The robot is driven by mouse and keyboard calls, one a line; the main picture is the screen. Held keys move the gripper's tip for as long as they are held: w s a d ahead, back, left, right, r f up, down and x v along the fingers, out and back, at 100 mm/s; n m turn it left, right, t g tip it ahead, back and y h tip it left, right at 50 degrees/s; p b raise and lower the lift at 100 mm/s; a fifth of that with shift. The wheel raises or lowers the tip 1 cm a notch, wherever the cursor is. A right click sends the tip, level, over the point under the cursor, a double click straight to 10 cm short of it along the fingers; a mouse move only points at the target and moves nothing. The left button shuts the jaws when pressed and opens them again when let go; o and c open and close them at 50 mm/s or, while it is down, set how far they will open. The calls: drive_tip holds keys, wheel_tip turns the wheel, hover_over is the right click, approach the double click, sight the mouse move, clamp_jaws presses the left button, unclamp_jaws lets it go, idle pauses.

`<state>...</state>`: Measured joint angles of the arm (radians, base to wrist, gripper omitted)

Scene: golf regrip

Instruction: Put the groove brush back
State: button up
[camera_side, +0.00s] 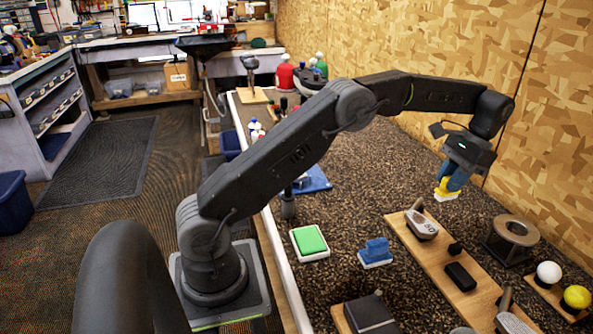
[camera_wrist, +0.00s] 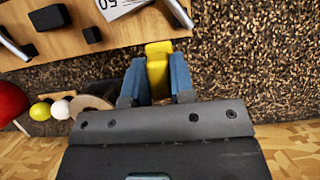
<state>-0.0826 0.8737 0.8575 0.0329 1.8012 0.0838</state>
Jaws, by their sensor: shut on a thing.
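The groove brush (camera_side: 445,192), yellow with a pale lower end, is between the blue fingers of my gripper (camera_side: 455,179). It hangs above the dark speckled bench top, clear of it. In the wrist view, the yellow brush body (camera_wrist: 158,72) sits between the two fingers of my gripper (camera_wrist: 157,66), which are shut on it. The fingers hide part of its sides. A dark round holder with an open top (camera_side: 512,236) stands to the right and below the gripper; its rim also shows in the wrist view (camera_wrist: 92,102).
White (camera_side: 549,272) and yellow (camera_side: 577,296) balls sit at right. A blue block on a white base (camera_side: 376,252) and a green pad (camera_side: 310,240) lie left. A chipboard wall stands behind.

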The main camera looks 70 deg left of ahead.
drive_tip(key=s+a+r, duration=0.2)
drive_tip(key=s+a, duration=0.6)
drive_tip(key=s, duration=0.6)
drive_tip(key=s+a+r, duration=0.2)
drive_tip(key=s+a, duration=0.6)
drive_tip(key=s, duration=0.6)
drive_tip(key=w+d+f, duration=0.4)
drive_tip(key=w+d, duration=0.1)
drive_tip(key=w+d+f, duration=0.2)
drive_tip(key=w+d, duration=0.1)
drive_tip(key=shift+w+f, duration=0.15)
drive_tip(key=shift+f, duration=2.1)
drive_tip(key=shift+f, duration=0.15)
drive_tip(key=o, duration=0.8)
